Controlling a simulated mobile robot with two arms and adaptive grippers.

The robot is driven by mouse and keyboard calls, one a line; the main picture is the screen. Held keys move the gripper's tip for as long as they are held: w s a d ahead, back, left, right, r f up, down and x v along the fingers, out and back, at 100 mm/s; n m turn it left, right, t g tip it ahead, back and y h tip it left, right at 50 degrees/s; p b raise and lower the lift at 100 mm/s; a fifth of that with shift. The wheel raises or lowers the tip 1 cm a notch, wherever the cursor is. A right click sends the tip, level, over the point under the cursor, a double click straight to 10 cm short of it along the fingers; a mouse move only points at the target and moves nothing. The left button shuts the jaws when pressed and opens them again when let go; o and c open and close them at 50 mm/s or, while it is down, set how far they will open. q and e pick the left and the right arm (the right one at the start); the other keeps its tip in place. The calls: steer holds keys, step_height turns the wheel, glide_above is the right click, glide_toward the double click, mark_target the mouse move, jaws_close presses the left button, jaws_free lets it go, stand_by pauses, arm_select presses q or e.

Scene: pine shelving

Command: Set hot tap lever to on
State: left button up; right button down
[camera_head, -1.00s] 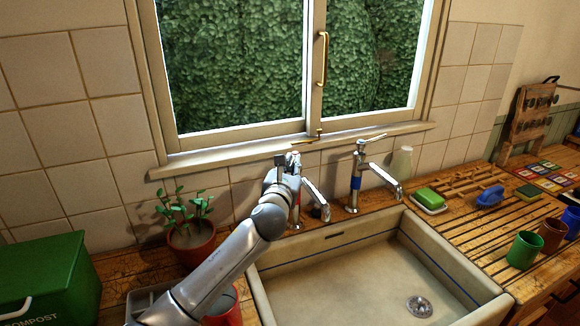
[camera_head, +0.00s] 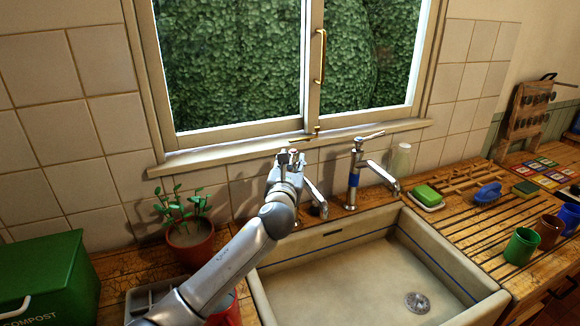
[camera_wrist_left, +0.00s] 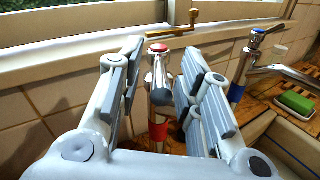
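The hot tap has a red cap (camera_wrist_left: 159,48) and a red band (camera_wrist_left: 158,130) in the left wrist view. Below the cap, a metal lever with a dark rounded end (camera_wrist_left: 161,96) appears to point towards the camera. In the head view its chrome spout (camera_head: 316,198) shows, while my left gripper (camera_head: 290,156) hides most of its top. In the left wrist view my left gripper (camera_wrist_left: 160,85) is open, one finger on each side of the tap head. I cannot tell whether a finger touches the lever. My right gripper is not in view.
The cold tap (camera_head: 355,180), with a blue band, stands to the right, its lever pointing right. The sink (camera_head: 340,235) is below. A potted plant (camera_head: 188,240) and a green compost bin (camera_head: 45,280) stand left. The window sill (camera_head: 240,155) runs close behind the taps.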

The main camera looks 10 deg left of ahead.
arm_select(q)
steer(key=s+d, duration=0.1)
steer(key=s, duration=1.1)
